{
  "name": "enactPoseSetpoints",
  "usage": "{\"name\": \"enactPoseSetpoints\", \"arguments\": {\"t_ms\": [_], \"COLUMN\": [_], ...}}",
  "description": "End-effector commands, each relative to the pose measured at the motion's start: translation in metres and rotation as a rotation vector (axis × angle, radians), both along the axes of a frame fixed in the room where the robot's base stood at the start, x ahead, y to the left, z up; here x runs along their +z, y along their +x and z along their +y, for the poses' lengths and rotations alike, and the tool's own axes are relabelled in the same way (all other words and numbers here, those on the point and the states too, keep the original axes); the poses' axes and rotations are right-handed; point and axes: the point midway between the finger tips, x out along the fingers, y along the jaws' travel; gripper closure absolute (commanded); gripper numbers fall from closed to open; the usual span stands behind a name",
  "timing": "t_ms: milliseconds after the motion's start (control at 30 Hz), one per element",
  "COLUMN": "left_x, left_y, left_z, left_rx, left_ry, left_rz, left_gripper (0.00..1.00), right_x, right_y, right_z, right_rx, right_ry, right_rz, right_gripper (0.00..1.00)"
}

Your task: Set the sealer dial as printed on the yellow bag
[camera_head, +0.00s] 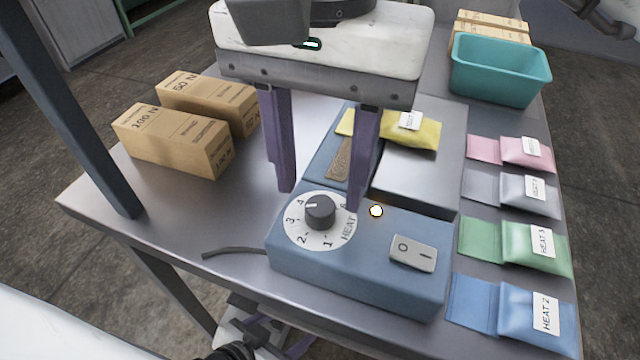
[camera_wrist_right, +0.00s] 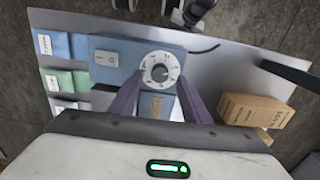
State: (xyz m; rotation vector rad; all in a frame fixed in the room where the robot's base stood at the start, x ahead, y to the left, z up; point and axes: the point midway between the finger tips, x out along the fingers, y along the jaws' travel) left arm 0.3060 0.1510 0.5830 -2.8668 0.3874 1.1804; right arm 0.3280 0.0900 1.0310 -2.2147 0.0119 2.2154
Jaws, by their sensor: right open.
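The blue sealer (camera_head: 350,275) stands on the table with a round white dial (camera_head: 297,238) numbered around a dark knob (camera_head: 320,212). The knob's white mark points left, about toward 4. The dial also shows in the right wrist view (camera_wrist_right: 146,66). The yellow bag (camera_head: 425,134) lies behind on the grey block; its label (camera_head: 409,120) is too small to read. My right gripper (camera_head: 321,200) is open and empty, pointing down, its fingers on either side of the knob and apart from it. My left gripper (camera_head: 270,335) is partly seen below the table's front edge; its fingers are unclear.
Two cardboard boxes (camera_head: 172,140) stand at the left. Pink, grey, green and blue bags (camera_head: 537,250) line the right side. A teal bin (camera_head: 500,75) is at the back right. The sealer has a rocker switch (camera_head: 413,253) and a lit lamp (camera_head: 376,211). A dark post (camera_head: 75,110) rises at left.

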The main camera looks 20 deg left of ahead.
Motion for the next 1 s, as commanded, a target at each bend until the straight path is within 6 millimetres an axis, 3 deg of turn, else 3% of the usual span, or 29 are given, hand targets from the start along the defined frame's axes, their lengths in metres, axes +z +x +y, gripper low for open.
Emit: {"name": "enactPoseSetpoints", "arguments": {"t_ms": [200,400,1000], "left_x": [0.008,0.009,0.006], "left_y": [0.004,0.003,-0.001], "left_z": [0.0,0.0,-0.001], "left_rx": [0.0,0.001,0.001], "left_ry": [0.002,0.003,0.002], "left_rz": [-0.007,-0.004,0.004], "left_gripper": [0.35,0.35,0.35], "right_x": [0.046,0.068,0.071], "right_y": [0.0,0.0,0.0], "right_z": [0.001,0.0,0.0], "right_rx": [0.0,-0.001,0.001], "right_ry": [0.001,0.001,0.0], "right_rz": [-0.003,-0.001,0.0], "right_gripper": [0.57,0.57,0.57]}}
